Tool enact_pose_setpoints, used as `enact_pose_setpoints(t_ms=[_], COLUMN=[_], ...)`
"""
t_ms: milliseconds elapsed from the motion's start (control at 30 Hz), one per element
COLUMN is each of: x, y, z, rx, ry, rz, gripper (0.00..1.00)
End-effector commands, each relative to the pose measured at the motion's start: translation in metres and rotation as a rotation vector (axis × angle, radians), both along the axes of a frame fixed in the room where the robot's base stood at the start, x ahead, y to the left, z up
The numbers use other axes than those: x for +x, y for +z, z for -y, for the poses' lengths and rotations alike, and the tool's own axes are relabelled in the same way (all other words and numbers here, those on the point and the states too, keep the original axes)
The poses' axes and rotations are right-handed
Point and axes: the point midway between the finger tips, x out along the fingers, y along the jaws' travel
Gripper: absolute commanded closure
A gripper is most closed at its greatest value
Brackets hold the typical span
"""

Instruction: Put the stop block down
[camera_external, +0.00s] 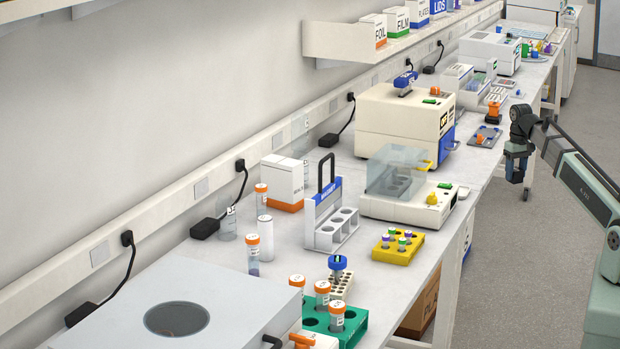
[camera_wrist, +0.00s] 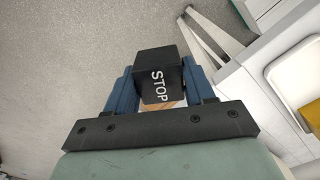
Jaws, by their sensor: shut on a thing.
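The stop block is black with white STOP lettering; in the wrist view the stop block (camera_wrist: 158,72) sits between the two blue fingers of my gripper (camera_wrist: 160,88). The fingers are shut on its sides. In the external view my gripper (camera_external: 517,165) hangs at the right, pointing down, out past the bench's front edge and above the floor. The block is too small and dark there to tell apart from the fingers.
The long white bench (camera_external: 405,262) carries a yellow tube rack (camera_external: 398,247), a white centrifuge-like device with a clear lid (camera_external: 397,172), a beige machine (camera_external: 403,123) and a dark tray (camera_external: 485,137) near the edge. Grey floor (camera_external: 535,270) lies below my gripper.

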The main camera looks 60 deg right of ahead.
Motion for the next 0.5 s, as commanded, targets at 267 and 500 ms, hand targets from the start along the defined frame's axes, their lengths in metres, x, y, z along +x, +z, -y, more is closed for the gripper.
enact_pose_setpoints(t_ms=[267,500], x=[0.002,0.04], y=[0.001,0.019], z=[-0.001,-0.015], rx=[-0.001,-0.001], ry=[0.0,-0.036], rz=[0.001,0.001], gripper=[0.87,0.87])
